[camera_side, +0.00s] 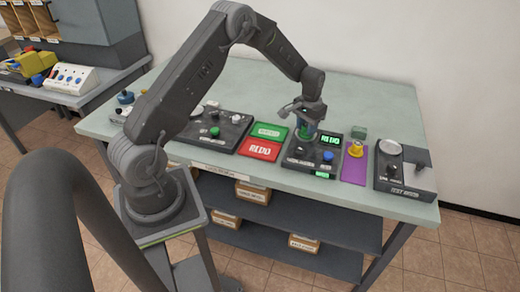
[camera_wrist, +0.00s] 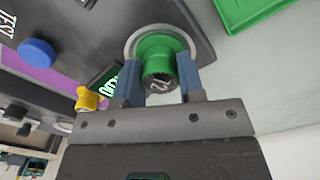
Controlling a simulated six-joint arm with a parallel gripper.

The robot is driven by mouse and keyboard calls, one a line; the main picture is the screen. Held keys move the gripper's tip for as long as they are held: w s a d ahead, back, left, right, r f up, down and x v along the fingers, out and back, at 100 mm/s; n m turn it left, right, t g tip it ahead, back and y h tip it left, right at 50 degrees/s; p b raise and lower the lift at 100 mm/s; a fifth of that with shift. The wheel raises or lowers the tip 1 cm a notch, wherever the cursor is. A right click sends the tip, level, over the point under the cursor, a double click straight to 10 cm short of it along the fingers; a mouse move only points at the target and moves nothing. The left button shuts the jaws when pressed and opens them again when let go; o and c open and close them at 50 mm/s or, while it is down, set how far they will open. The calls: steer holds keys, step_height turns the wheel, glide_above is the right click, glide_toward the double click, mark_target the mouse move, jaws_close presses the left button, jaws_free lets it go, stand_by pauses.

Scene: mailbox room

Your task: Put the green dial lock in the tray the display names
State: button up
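The green dial lock (camera_wrist: 158,62) stands between my gripper's two blue fingers in the wrist view, its numbered face towards the camera. A pale round dish (camera_wrist: 130,47) rings its far end; I cannot tell if the lock is lifted off it. My gripper (camera_wrist: 161,82) looks closed on the lock's sides. In the side view my gripper (camera_side: 306,124) is over the dark panel (camera_side: 310,163), with the lock (camera_side: 306,131) partly hidden. The display (camera_side: 330,140) on that panel reads REDO in green. The red tray (camera_side: 261,150) is labelled REDO; the green tray (camera_side: 270,131) behind it has small lettering.
A purple mat (camera_side: 354,168) with a yellow lock (camera_side: 355,149) lies right of the panel. Farther right is another dark station (camera_side: 405,180). Left of the trays is a dark panel (camera_side: 218,130) with a green button. Both trays look empty.

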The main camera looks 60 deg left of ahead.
steer(key=shift+c, duration=1.3)
steer(key=shift+r, duration=2.25)
glide_toward(269, 152)
steer(key=shift+f, duration=2)
steer(key=shift+f, duration=0.7)
steer(key=shift+f, duration=0.5)
